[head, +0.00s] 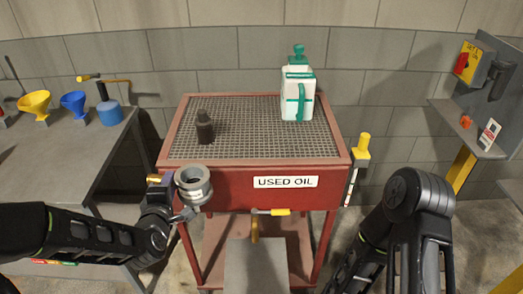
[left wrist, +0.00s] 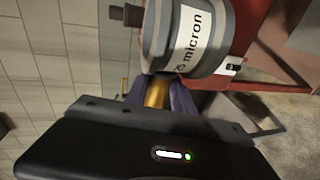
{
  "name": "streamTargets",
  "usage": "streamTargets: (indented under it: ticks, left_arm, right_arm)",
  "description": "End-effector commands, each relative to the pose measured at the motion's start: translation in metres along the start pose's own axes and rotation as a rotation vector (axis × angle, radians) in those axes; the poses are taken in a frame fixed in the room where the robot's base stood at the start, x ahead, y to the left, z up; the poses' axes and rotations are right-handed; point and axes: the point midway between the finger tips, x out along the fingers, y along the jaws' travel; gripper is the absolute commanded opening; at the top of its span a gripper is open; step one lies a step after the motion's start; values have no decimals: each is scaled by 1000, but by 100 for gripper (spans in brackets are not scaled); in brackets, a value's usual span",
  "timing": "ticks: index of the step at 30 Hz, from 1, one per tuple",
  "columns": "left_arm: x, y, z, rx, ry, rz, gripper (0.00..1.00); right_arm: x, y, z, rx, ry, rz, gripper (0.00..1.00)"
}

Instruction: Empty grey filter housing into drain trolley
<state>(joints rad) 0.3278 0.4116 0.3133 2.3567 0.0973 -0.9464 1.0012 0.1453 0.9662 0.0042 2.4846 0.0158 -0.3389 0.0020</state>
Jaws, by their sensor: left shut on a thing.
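The grey filter housing (head: 193,187) is a short metal cup with its round opening turned up toward the head camera. In the left wrist view the housing (left wrist: 158,32) carries a white label ending in "5 micron". My left gripper (head: 160,187) is shut on the housing's brass stub (left wrist: 158,92), with purple fingers on both sides of it. The housing is held in front of the front left corner of the red drain trolley (head: 225,188), which is marked "USED OIL" and has a grid top. The inside of the housing is too small to read. My right gripper is out of view.
A dark bottle (head: 205,127) and a white and green jug (head: 298,95) stand on the trolley's grid; the space between them is clear. A yellow-handled tool (head: 361,148) hangs at the trolley's right side. A grey bench (head: 60,155) with funnels stands left.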

Motion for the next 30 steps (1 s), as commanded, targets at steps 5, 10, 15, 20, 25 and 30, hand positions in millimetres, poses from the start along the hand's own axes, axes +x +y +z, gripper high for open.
streamTargets:
  ticks: [5,10,15,20,25,30]
  left_arm:
    - [8,-26,1,0,1,4,0]
    - [16,-57,2,0,1,4,0]
    - [26,-96,4,0,1,4,0]
    - [33,-121,5,0,1,5,0]
    - [37,-138,6,0,1,5,0]
    - [39,-145,6,0,1,5,0]
  right_arm:
    - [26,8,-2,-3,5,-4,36]
    - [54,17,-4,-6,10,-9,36]
    - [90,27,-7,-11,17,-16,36]
    - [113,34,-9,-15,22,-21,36]
    - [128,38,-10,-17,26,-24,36]
    - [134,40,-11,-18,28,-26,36]
